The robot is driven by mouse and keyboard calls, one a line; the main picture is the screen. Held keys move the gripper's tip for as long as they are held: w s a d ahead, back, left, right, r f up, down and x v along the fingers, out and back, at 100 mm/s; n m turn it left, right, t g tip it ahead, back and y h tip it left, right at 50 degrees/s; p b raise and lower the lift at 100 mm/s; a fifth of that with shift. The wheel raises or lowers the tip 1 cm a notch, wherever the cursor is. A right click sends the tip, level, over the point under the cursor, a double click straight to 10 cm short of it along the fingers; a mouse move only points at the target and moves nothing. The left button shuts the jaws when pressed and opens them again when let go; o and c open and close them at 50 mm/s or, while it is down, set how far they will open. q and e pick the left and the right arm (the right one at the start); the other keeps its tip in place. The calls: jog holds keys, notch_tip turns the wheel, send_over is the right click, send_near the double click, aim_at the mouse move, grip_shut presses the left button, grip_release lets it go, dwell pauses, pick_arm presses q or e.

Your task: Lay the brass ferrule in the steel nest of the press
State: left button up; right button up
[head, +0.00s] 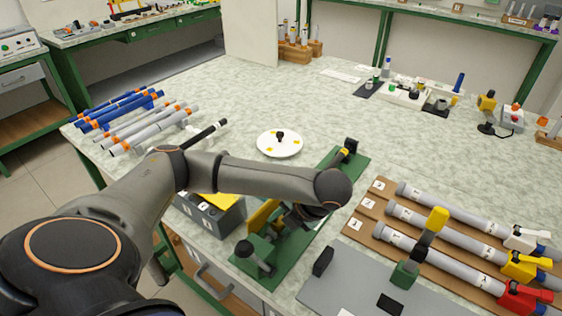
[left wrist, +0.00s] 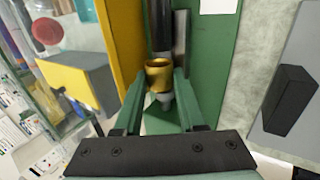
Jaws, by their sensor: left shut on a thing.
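The brass ferrule (left wrist: 158,76) is a short gold ring with an open top in the left wrist view. My left gripper (left wrist: 160,90) is shut on it, with one green finger on each side. In the head view my left gripper (head: 301,214) is low over the press (head: 328,190), mostly hidden under my forearm. A dark rod and a grey steel part (left wrist: 182,38) stand just beyond the ferrule. I cannot tell which steel part is the nest, or whether the ferrule touches it. My right gripper is not in view.
A yellow panel (left wrist: 108,28) stands close left of the gripper. A grey plate with a yellow-handled clamp (head: 405,275) and a wooden rack of grey tubes (head: 375,190) lie to the right. A white disc (head: 280,144) sits behind.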

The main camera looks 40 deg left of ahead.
pick_arm(q)
jog(key=shift+s+d+f, duration=0.15)
jog(key=shift+s+f, duration=0.1)
jog(key=shift+f, duration=0.55)
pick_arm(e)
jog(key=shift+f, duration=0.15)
pick_arm(q)
jog(key=o, duration=1.1)
jog(key=shift+c, duration=0.2)
jog(key=p+v, duration=0.1)
jog(key=v, duration=0.1)
jog(key=p+v, duration=0.1)
jog(key=v, duration=0.1)
jog(key=shift+w+r, duration=0.25)
jog(key=shift+w, duration=0.15)
jog(key=p+v, duration=0.3)
jog(key=v, duration=0.6)
jog(key=shift+a+r+p, duration=0.25)
jog(key=shift+r+p, duration=0.05)
jog(key=shift+r, duration=0.1)
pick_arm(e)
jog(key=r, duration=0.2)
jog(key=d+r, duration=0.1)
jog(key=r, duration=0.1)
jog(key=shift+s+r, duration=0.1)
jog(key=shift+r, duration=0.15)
pick_arm(q)
jog(key=shift+s, duration=0.1)
jog(key=shift+s, duration=0.1)
